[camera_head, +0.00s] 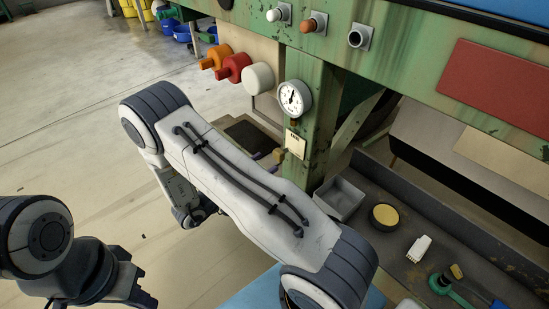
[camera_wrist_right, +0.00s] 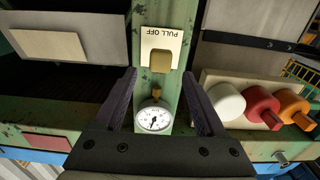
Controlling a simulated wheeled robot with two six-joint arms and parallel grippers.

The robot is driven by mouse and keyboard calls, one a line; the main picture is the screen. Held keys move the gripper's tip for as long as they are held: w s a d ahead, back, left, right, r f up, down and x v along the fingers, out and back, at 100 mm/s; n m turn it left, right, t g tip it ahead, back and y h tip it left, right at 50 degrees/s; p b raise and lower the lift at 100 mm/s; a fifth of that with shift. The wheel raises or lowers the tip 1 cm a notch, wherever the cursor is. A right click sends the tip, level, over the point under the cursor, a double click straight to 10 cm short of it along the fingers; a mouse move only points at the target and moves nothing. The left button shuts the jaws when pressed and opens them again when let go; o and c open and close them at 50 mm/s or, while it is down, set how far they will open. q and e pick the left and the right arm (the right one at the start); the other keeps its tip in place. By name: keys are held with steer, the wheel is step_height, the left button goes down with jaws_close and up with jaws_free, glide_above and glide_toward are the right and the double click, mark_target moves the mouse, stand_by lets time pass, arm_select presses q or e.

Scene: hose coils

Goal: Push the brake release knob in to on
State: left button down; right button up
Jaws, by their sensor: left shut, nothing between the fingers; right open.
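The brake release knob (camera_head: 295,145) is a small brass-coloured block on the green post, in front of a pale label (camera_wrist_right: 160,37) reading "PULL OFF". In the right wrist view the knob (camera_wrist_right: 159,62) sits between the two fingertips, and I cannot tell how far it stands out. My right gripper (camera_wrist_right: 160,76) is open and faces the post, with its dark fingers apart on either side. In the head view it is mostly hidden behind my right arm. My left gripper (camera_head: 148,292) is shut and empty at the lower left, far from the post.
A round gauge (camera_head: 293,98) is on the post close to the knob. White (camera_head: 258,78), red (camera_head: 233,67) and orange (camera_head: 216,56) round knobs stick out beside it. A grey tray (camera_head: 340,198) and a yellow-topped tin (camera_head: 384,215) lie right.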

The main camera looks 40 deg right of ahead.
mark_target(276, 157)
steer(key=d, duration=0.5)
steer(key=shift+w+d, duration=0.1)
steer(key=shift+w, duration=0.15)
jaws_close()
steer(key=shift+f, duration=0.1)
stand_by(1.1)
